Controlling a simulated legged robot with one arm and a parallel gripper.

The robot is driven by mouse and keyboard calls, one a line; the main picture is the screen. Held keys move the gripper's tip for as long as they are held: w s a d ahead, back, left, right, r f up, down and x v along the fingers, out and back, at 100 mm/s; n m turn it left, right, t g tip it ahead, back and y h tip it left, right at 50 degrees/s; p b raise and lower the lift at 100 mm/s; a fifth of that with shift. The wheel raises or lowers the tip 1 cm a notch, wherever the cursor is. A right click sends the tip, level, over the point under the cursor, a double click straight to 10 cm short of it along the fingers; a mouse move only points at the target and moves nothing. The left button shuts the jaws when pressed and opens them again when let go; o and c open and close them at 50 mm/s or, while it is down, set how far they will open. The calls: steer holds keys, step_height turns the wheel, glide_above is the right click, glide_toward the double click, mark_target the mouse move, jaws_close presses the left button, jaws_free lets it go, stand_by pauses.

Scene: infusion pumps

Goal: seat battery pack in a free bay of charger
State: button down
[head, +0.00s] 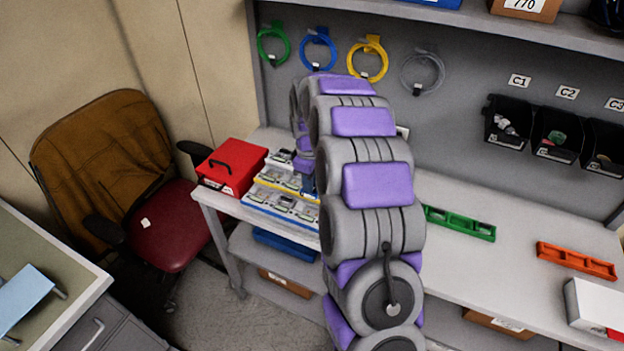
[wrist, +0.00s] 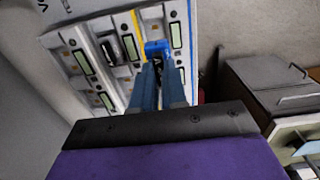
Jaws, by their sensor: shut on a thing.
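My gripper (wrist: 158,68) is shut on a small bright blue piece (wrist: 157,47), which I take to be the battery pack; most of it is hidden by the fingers. It is over a white panel with several bays (wrist: 85,60), which looks like the charger. Several bays hold white units with grey-green windows, and one bay (wrist: 110,48) looks dark. I cannot tell whether the blue piece touches the panel. In the head view, white racks with yellow (head: 288,180) and blue edges (head: 280,208) stand on the bench's left end; my arm hides the gripper's tips.
A red case (head: 231,167) stands left of the racks. A green tray (head: 459,223) and an orange tray (head: 576,261) lie on the bench (head: 500,270) to the right. Black bins (head: 557,133) and coiled cables hang behind. A chair (head: 120,180) stands left of the bench.

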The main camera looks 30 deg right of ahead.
mark_target(310, 197)
steer(key=shift+a+f, duration=0.15)
steer(key=shift+f, duration=0.5)
steer(key=shift+d+f+b, duration=0.55)
steer(key=shift+d+f, duration=0.3)
steer(key=shift+d, duration=0.05)
steer(key=shift+d+f, duration=0.15)
steer(key=shift+f, duration=0.45)
steer(key=shift+a+f, duration=0.65)
steer(key=shift+a, duration=0.15)
steer(key=shift+a+f, duration=0.1)
steer(key=shift+f, duration=0.45)
steer(key=shift+d+f, duration=0.7)
steer(key=shift+f, duration=0.1)
steer(key=shift+w+a+f, duration=0.1)
steer(key=shift+a+f, duration=0.05)
steer(key=shift+a, duration=0.25)
steer(key=shift+d+f, duration=0.1)
steer(key=shift+d, duration=0.15)
